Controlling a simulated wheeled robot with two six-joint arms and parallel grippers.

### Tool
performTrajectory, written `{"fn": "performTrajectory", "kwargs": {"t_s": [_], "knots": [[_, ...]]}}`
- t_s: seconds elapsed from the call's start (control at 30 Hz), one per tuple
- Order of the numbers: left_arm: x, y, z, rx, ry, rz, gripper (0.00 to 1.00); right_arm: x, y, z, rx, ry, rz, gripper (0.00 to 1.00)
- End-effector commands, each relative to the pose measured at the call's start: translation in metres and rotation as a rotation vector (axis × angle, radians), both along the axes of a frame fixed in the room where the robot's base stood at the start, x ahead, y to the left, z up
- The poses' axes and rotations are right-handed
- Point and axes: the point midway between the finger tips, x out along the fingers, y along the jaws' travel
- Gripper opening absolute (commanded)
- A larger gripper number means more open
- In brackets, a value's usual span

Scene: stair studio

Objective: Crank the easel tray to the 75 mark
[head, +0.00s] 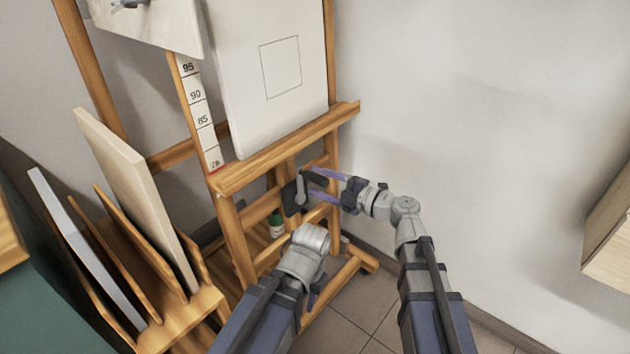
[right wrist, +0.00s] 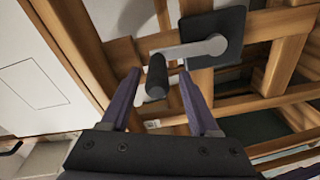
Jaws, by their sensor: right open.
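The wooden easel (head: 235,245) carries a tray (head: 290,147) holding a white canvas (head: 270,85). A white scale strip (head: 200,112) reads 95, 90 and 85; its lowest label, with red on it, is too small to read and lies just above the tray's left end. The crank (head: 302,188), a grey arm with a black handle (right wrist: 156,76), sits on a dark plate under the tray. My right gripper (head: 306,183) is open, its purple fingers (right wrist: 160,78) on either side of the handle; contact is unclear. My left arm is below the crank, its jaws mostly hidden.
A wooden rack (head: 190,315) with boards stands close at the left of the easel. A green bottle (head: 276,224) stands behind the easel's legs. The white wall is right behind; a wooden cabinet (head: 612,225) is at the far right. Tiled floor is open below.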

Motion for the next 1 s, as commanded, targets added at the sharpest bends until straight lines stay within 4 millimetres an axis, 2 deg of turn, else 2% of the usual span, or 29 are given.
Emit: {"fn": "performTrajectory", "kwargs": {"t_s": [0.2, 0.4, 1.0], "knots": [[0.0, 0.0, 0.003, 0.0, 0.0, -0.001, 0.4, -0.021, -0.033, 0.003, 0.0, 0.0, -0.003, 0.62], [0.0, 0.0, 0.004, 0.0, 0.0, -0.001, 0.4, -0.031, -0.05, 0.004, -0.001, -0.001, -0.001, 0.62], [0.0, 0.0, 0.004, 0.0, 0.0, -0.001, 0.4, -0.033, -0.053, 0.004, -0.001, 0.001, 0.0, 0.62]]}}
